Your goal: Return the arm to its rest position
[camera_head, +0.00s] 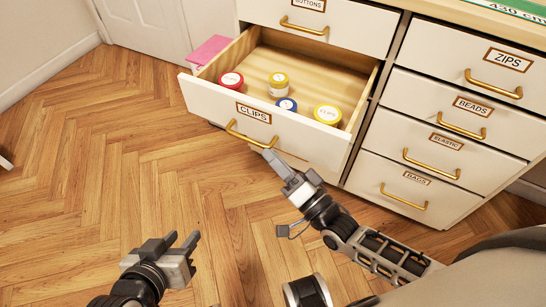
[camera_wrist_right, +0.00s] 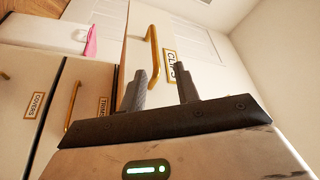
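The CLIPS drawer (camera_head: 205,92) is pulled open, with its gold handle (camera_head: 249,137) on the front. My right gripper (camera_head: 269,156) is just in front of and below that handle in the head view. In the right wrist view, its two dark fingers (camera_wrist_right: 160,85) are apart with nothing held. The CLIPS drawer front (camera_wrist_right: 200,75) and its handle (camera_wrist_right: 154,52) show beyond the fingertips. I cannot tell whether a finger touches the handle. My left gripper (camera_head: 184,238) is open and empty over the floor at the lower left.
Several round containers sit in the drawer, with red (camera_head: 231,80), yellow (camera_head: 278,84) and blue (camera_head: 286,105) lids among them. Closed drawers labelled ZIPS (camera_head: 450,60), BEADS and others stand to the right. A pink item (camera_head: 212,48) is behind the drawer. The wooden floor (camera_head: 110,150) at left is clear.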

